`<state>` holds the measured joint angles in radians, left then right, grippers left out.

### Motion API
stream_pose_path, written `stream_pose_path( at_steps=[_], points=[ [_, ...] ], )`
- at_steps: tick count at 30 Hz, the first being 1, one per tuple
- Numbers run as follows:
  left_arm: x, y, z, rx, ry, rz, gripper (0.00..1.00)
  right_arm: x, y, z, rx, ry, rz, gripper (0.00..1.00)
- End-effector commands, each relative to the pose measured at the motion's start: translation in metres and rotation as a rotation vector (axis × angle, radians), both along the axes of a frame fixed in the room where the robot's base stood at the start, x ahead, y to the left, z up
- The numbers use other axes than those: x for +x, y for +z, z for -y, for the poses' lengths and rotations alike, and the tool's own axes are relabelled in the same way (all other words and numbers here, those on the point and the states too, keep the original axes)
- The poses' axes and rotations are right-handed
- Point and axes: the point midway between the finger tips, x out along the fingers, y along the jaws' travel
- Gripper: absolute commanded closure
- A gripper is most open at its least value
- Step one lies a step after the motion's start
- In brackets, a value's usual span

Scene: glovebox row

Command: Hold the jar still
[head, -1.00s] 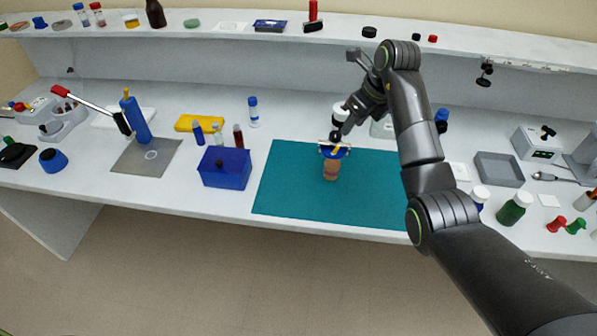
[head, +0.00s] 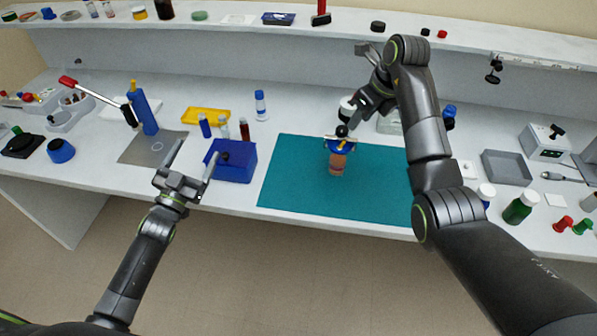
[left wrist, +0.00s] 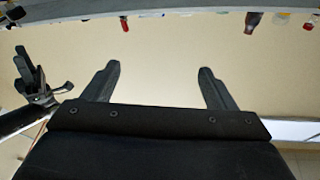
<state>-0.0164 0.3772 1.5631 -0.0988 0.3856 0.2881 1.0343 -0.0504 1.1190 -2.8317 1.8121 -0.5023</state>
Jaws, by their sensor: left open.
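The jar (head: 337,162) stands upright on the teal mat (head: 290,180) in the head view. It is orange-brown with a blue top, and a thin bar and a black knob sit above it. My right gripper (head: 361,95) is just above and behind the jar, close to the knob. Whether it touches the knob or is open is unclear.
A blue box (head: 232,163) stands between my left gripper and the mat. A grey pad (head: 135,152) with a blue bottle (head: 146,112) is at the left. Small vials and a yellow tray (head: 206,116) are behind the box. The mat around the jar is mostly clear.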

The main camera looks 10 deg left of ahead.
Motion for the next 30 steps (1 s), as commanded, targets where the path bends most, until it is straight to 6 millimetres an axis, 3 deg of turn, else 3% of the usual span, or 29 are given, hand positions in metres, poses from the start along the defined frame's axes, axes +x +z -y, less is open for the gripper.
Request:
stream_pose_path(
  at_steps=[3,7,17,23,30],
  points=[
    [0.015,0.028,0.013,-0.286,-0.064,-0.006,0.21,0.0,0.0,0.0,0.0,0.0,0.0,0.64],
    [0.03,0.03,0.022,-0.606,-0.112,-0.086,0.21,0.0,0.0,0.0,0.0,0.0,0.0,0.64],
    [0.055,-0.009,0.061,-1.436,-0.165,-0.381,0.21,0.0,0.0,0.0,0.0,0.0,0.0,0.64],
    [0.061,-0.032,0.102,-1.937,-0.161,-0.57,0.21,0.0,0.0,0.0,0.0,0.0,0.0,0.64],
    [0.057,-0.049,0.166,-2.512,-0.086,-0.818,0.21,0.0,0.0,0.0,0.0,0.0,0.0,0.64]
  ],
)
